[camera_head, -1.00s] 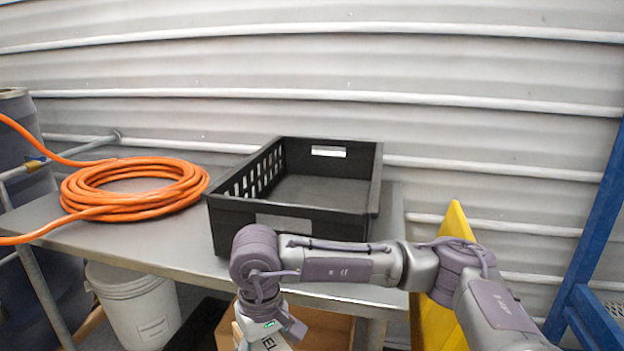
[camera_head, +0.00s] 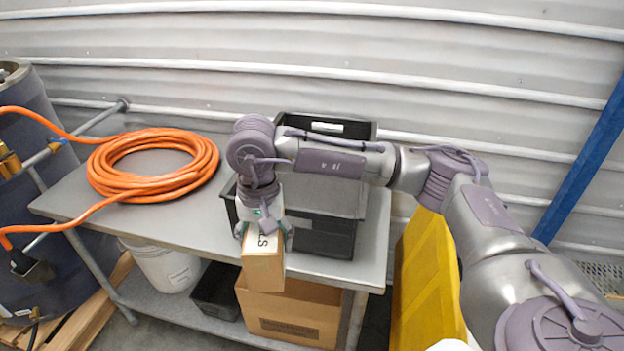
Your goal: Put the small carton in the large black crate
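The large black crate (camera_head: 318,232) stands on the table just behind the carton. It is open at the top, and my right arm crosses in front of it and hides part of its rim and inside. My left gripper is not in view.
An orange hose coil (camera_head: 152,166) lies on the table (camera_head: 205,225) left of the crate. A larger cardboard box (camera_head: 292,312), a small black bin (camera_head: 215,290) and a white bucket (camera_head: 165,268) are below. A yellow panel (camera_head: 428,285) stands at right.

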